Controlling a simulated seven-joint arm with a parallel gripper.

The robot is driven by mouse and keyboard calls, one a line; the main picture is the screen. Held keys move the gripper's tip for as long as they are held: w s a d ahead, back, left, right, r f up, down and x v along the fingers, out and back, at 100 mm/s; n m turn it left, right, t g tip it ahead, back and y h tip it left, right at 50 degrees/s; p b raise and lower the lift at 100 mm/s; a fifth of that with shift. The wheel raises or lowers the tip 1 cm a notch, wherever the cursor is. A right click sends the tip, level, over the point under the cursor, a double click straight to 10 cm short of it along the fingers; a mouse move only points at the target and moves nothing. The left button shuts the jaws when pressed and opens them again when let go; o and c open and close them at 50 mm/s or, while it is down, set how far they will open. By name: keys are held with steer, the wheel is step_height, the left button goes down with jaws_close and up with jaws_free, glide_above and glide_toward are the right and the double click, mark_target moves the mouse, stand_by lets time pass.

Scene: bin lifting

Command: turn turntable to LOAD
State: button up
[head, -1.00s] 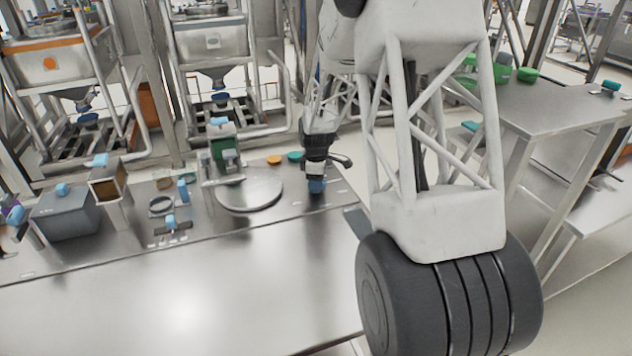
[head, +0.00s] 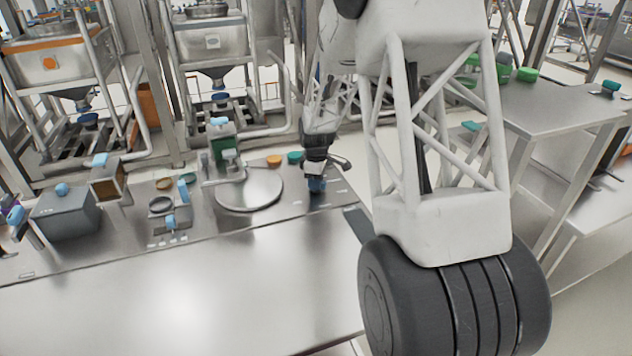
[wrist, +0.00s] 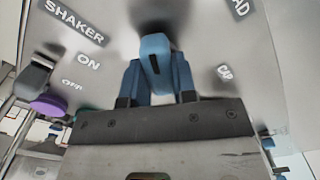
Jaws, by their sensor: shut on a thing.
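The turntable (head: 250,190) is a flat round metal disc on the steel bench, left of my gripper in the head view. My gripper (wrist: 157,80) points down at the bench panel, with its blue fingers on both sides of a blue knob (wrist: 155,50). The knob has a dark line on its face. In the head view my gripper (head: 317,183) is at the panel right of the disc, and its fingers are hard to make out.
A "SHAKER" label (wrist: 74,20) with ON and OFF marks is left of the knob. A dark fitting with a purple end (wrist: 48,104) stands beyond it. An orange disc (head: 274,160) and a green disc (head: 295,157) lie behind the turntable. The front bench surface is clear.

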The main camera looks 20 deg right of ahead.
steer(key=m, duration=1.1)
stand_by(0.5)
steer(key=o, duration=0.9)
steer(key=shift+r, duration=0.1)
steer(key=shift+r, duration=3.85)
